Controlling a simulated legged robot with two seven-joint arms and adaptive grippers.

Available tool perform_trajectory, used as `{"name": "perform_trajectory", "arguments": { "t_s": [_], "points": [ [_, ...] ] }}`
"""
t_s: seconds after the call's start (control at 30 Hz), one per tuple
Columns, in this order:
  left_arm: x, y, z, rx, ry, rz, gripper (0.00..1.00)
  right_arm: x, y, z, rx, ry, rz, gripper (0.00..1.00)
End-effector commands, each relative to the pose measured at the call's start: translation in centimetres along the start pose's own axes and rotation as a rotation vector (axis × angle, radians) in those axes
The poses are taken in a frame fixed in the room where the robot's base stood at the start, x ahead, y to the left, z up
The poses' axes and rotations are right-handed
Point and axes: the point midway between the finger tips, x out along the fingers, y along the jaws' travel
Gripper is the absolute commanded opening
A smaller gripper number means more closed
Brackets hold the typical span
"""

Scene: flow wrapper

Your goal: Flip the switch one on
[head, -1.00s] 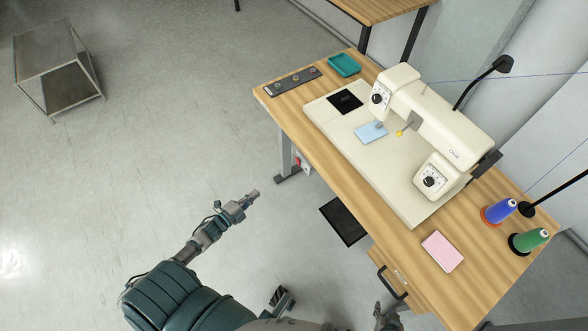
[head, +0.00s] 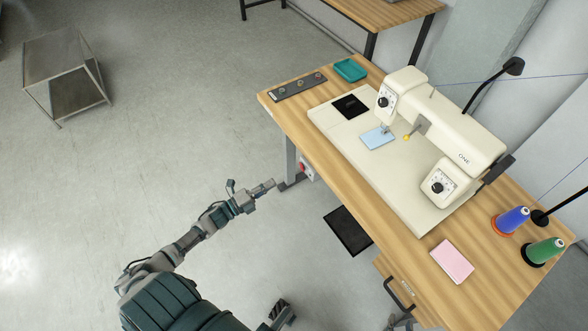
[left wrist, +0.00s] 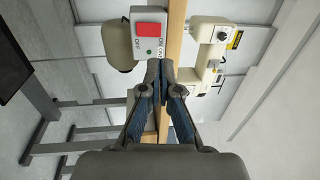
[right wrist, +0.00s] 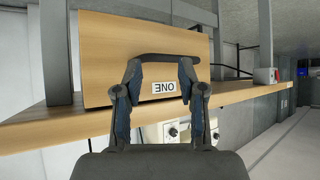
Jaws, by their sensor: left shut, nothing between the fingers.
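The switch is a red rocker (left wrist: 150,29) on a pale box (left wrist: 147,52) with ON and OFF lettering, in the left wrist view. In the head view the switch box (head: 306,169) sits under the table's left edge. My left gripper (left wrist: 160,66) is shut and empty, its tips just below the box in the picture; I cannot tell whether they touch it. In the head view my left gripper (head: 272,184) is left of the box. My right gripper (right wrist: 160,66) is open, its fingers near the ends of the black drawer handle (right wrist: 168,57).
The wooden table (head: 400,235) carries a sewing machine (head: 440,125), a teal tray (head: 350,70), thread spools (head: 512,219) and a pink pad (head: 452,261). A table leg (head: 291,160) stands beside the switch box. The floor to the left is open, with a metal cart (head: 65,75) far off.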

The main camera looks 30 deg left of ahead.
Motion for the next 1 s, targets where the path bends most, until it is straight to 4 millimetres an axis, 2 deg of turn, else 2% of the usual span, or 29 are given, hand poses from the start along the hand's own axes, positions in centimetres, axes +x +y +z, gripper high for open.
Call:
{"name": "perform_trajectory", "arguments": {
  "t_s": [0.1,0.3,0.5,0.7,1.0],
  "points": [
    [2.7,0.1,0.0,0.000,0.001,-0.003,0.00,0.5,-0.2,-0.8,0.000,0.060,-0.005,0.40],
    [6.7,0.2,0.3,-0.003,0.000,-0.003,0.00,0.8,-0.8,-2.9,-0.002,0.174,-0.010,0.40],
    [9.4,0.2,0.3,-0.004,-0.001,-0.002,0.00,0.8,-1.1,-4.5,0.000,0.270,-0.017,0.40],
    [10.5,0.1,0.1,-0.003,-0.001,-0.001,0.00,0.7,-1.1,-5.1,0.002,0.308,-0.020,0.40],
    [10.5,0.0,0.1,-0.003,-0.001,-0.001,0.00,0.8,-1.1,-5.2,0.001,0.308,-0.019,0.40]
  ]
}}
